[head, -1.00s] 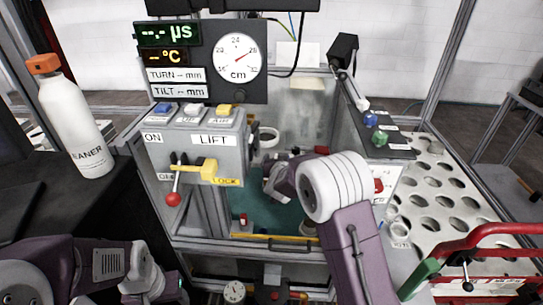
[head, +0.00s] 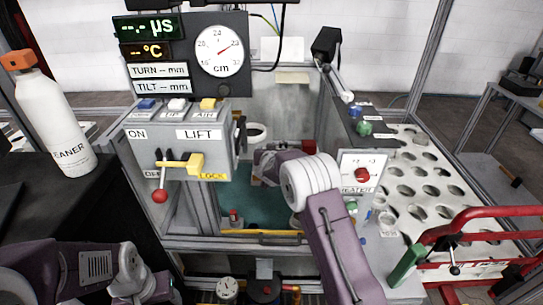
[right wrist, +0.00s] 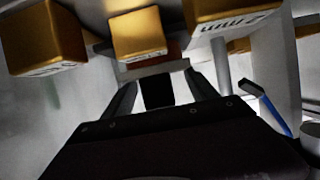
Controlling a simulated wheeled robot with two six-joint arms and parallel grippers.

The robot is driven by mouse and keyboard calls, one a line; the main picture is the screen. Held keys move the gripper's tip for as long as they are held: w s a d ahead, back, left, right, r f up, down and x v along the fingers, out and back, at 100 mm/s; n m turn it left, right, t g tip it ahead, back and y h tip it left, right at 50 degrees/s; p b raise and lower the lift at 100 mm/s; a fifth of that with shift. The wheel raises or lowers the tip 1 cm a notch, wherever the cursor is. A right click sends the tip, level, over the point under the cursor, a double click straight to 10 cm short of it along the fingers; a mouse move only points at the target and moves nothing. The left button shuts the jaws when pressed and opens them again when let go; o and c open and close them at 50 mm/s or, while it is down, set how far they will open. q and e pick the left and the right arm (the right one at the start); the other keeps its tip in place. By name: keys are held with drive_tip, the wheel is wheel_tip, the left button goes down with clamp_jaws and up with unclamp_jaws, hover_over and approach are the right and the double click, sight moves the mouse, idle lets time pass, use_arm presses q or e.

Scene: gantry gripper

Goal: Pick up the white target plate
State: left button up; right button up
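I cannot make out the white target plate with certainty in either view. In the head view my right arm reaches into the open-fronted machine cabinet (head: 270,232), and its wrist hides part of the inside. My right gripper (right wrist: 160,90) shows in the right wrist view. Yellow labelled blocks (right wrist: 137,36) are just beyond the fingertips. My left arm is folded at the lower left of the head view; its fingers do not show.
A lift panel (head: 178,140) with a red-knobbed lever stands left of the cabinet opening. A cleaner bottle (head: 52,118) is at far left. A perforated white table (head: 425,180) and a red rail (head: 490,217) are at right. A blue rod (right wrist: 272,113) is right of my right gripper.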

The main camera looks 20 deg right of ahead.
drive_tip(key=c, duration=0.7)
wheel_tip(320, 180, up, 10)
drive_tip(key=p, duration=0.5)
drive_tip(key=shift+c, duration=0.2)
